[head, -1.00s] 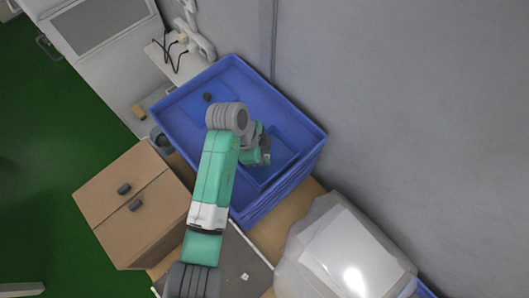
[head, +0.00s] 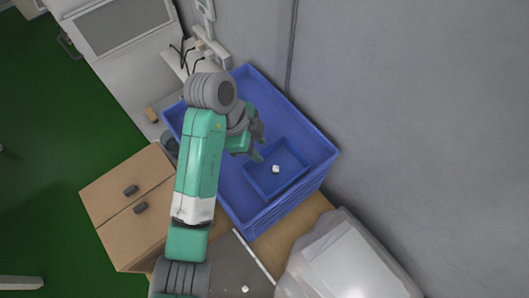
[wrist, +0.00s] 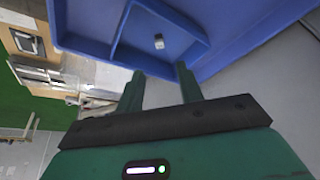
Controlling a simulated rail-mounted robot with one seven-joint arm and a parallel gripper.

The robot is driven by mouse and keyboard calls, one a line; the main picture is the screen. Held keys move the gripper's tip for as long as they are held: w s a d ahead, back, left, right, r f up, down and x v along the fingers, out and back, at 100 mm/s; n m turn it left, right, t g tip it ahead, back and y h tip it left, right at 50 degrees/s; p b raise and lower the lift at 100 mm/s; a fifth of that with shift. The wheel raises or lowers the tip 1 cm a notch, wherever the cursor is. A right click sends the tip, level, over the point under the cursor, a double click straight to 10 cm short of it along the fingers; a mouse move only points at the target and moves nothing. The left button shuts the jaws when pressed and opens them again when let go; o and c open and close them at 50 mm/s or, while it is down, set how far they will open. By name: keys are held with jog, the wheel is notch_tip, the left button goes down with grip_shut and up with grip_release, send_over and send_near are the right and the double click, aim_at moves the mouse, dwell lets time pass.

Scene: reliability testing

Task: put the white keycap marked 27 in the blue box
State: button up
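A small white keycap (head: 276,169) lies inside the small blue box (head: 262,190), which sits in the near right part of a large blue crate (head: 317,140). The keycap also shows in the wrist view (wrist: 159,41) on the blue floor; its marking is too small to read. My gripper (head: 258,154) is above the crate, just left of the small box and apart from the keycap. In the wrist view its two green fingers (wrist: 158,72) are spread with nothing between them.
Another small white piece (head: 245,289) lies on the grey surface at the bottom. A cardboard box (head: 118,222) with two dark pieces on top stands left. A clear plastic-covered bin (head: 350,265) stands at lower right, and a grey wall (head: 430,120) borders the crate.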

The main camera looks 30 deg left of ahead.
jog(key=shift+r, duration=0.2)
jog(key=w+d+r+n+t+y, duration=0.25)
jog(key=w+d+r+t, duration=0.3)
jog(key=w+r, duration=0.3)
jog(key=d+r+n+t, duration=0.2)
jog(key=d+r+t, duration=0.2)
jog(key=r, duration=0.6)
jog(key=d+r+n+t, duration=0.3)
jog(key=d+r+t, duration=0.15)
jog(key=r, duration=0.45)
jog(key=s+d+r+n+t, duration=0.2)
jog(key=s+r+n+t, duration=0.1)
jog(key=s+r, duration=0.4)
jog(key=s+d+r+n+t+y, duration=0.1)
jog(key=s+d+r+n+t, duration=0.2)
jog(key=r, duration=1)
jog(key=s+t, duration=0.3)
jog(key=s, duration=0.1)
jog(key=shift+d+r, duration=0.15)
jog(key=shift+r, duration=0.15)
jog(key=shift+y, duration=0.25)
